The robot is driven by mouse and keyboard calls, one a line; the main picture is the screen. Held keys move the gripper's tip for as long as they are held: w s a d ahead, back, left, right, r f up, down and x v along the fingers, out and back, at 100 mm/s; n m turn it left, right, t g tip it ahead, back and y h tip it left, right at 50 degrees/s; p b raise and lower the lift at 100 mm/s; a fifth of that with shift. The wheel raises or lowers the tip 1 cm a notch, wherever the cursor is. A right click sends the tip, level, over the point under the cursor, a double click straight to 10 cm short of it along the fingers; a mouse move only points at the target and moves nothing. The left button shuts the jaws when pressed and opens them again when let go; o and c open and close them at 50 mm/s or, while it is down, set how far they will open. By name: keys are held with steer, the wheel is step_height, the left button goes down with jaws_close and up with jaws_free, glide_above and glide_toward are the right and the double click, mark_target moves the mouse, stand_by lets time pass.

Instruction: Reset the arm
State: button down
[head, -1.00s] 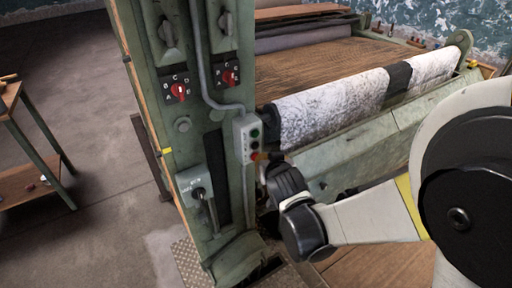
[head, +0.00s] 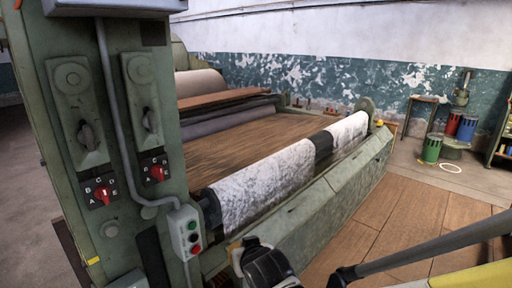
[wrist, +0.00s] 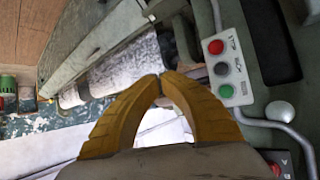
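My gripper (wrist: 160,78) has two ribbed yellow fingers in the wrist view. Their tips meet, and nothing shows between them. The black wrist part of my arm (head: 265,264) shows at the bottom middle of the head view, just right of a control box (head: 186,232) with green, dark and red buttons. The fingers are mostly hidden in the head view. In the wrist view the control box (wrist: 226,68) is up and right of the fingertips, apart from them in the picture.
A green machine column (head: 75,150) with red dials stands at left. A roller with mottled white cloth (head: 268,185) runs along the machine bed beside my arm. Open brown floor (head: 400,230) lies at right, with red, blue and green drums (head: 432,148) beyond.

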steer(key=s+d+r+m+g+h, duration=0.1)
steer(key=s+d+r, duration=0.15)
steer(key=d, duration=0.45)
steer(key=s+d+r+m+h, duration=0.1)
steer(key=s+d+r, duration=0.15)
steer(key=d, duration=0.45)
steer(key=s+d+m+g+h, duration=0.1)
steer(key=s+d+g, duration=0.1)
steer(key=s+d, duration=0.9)
steer(key=s, duration=0.3)
steer(key=shift+s+f+m+g+h, duration=0.25)
steer(key=shift+m+g+h, duration=0.05)
